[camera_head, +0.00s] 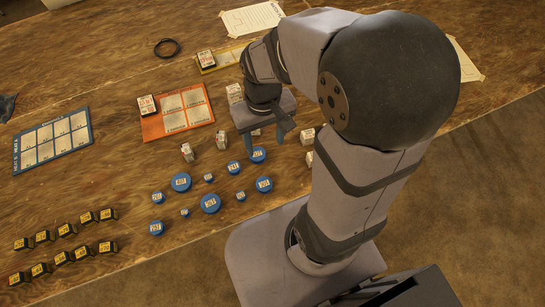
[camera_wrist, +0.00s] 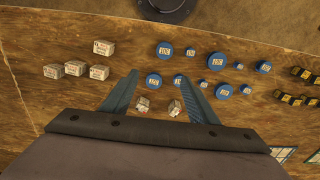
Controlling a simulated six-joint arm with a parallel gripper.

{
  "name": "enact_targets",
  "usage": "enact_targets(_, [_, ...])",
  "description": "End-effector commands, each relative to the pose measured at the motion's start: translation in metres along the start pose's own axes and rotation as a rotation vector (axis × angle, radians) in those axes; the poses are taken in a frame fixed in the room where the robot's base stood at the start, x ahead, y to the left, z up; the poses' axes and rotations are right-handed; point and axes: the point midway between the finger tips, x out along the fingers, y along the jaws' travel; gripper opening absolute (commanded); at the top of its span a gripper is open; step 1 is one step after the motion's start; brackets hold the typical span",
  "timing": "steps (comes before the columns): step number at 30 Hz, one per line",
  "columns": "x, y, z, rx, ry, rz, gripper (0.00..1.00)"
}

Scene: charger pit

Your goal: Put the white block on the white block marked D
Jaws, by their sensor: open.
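Several white blocks with printed labels stand on the wooden table; their letters are too small to read, so I cannot tell which is marked D. In the head view, two of them, a left white block (camera_head: 187,152) and a right white block (camera_head: 222,140), stand left of my gripper (camera_head: 264,146). Another white block (camera_head: 307,136) is right of it. In the wrist view, a pair of white blocks (camera_wrist: 142,105) lies between my open fingers (camera_wrist: 162,80), nearer the palm. A white block (camera_wrist: 103,47) and a row of white blocks (camera_wrist: 75,68) lie left of the fingers. My gripper is open and empty above the table.
Blue round pieces (camera_head: 210,203) lie in front of my gripper. Black-and-yellow pieces (camera_head: 61,258) stand at the front left. An orange tray (camera_head: 152,127), a blue tray (camera_head: 17,157) and a black ring (camera_head: 167,48) lie farther back. Bare table is left of centre.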

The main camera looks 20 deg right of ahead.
Motion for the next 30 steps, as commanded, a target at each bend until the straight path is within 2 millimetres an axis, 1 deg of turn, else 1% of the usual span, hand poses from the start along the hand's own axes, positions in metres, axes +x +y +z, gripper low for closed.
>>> enact_targets(1, [0.003,0.0,0.015,0.0,0.0,0.0,0.54])
enact_targets(3, [0.008,-0.001,0.029,0.0,0.0,0.0,0.54])
enact_targets(7, [0.013,-0.001,0.044,0.0,-0.001,0.0,0.54])
enact_targets(11, [0.015,-0.001,0.049,0.0,-0.001,0.0,0.54])
enact_targets(30, [0.015,-0.001,0.048,0.0,-0.003,0.0,0.54])
